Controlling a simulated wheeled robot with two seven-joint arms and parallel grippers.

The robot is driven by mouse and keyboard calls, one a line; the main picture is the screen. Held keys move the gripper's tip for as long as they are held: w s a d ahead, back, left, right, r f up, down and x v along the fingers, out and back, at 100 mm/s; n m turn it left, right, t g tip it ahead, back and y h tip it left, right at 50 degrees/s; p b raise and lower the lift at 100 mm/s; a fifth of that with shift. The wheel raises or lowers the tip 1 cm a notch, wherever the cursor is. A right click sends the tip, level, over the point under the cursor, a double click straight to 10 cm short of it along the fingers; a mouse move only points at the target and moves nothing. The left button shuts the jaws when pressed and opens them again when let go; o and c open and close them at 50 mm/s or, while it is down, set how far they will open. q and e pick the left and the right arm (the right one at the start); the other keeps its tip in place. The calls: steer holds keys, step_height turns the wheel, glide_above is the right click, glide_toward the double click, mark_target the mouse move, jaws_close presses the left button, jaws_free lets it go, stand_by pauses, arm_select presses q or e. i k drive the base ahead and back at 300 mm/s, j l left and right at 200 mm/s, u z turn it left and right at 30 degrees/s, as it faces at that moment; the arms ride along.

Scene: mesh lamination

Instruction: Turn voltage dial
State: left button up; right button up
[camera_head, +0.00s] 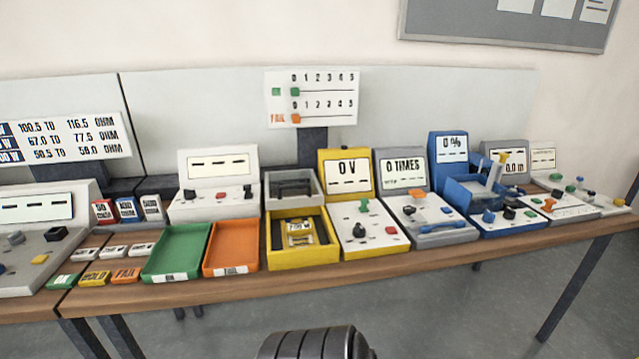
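The voltage unit (336,206) is a yellow box with a white sloping panel, standing right of centre on the bench. Its upright display (347,170) reads 0 V. On the panel are a green T-shaped knob (364,206), a black knob (359,230) and small red parts. No label tells me which knob is the voltage dial. Neither of my grippers is in view, and nothing touches the unit.
A yellow fixture (275,255) stands left of the unit, with an orange tray (256,232) and a green tray (150,262) further left. A grey unit (402,160) reading 0 TIMES is close on the right. Floor shows before the wooden bench (330,275).

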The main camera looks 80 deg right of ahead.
mark_target(358, 232)
steer(key=z, duration=2.45)
steer(key=k+l, duration=0.05)
steer(key=l, duration=0.05)
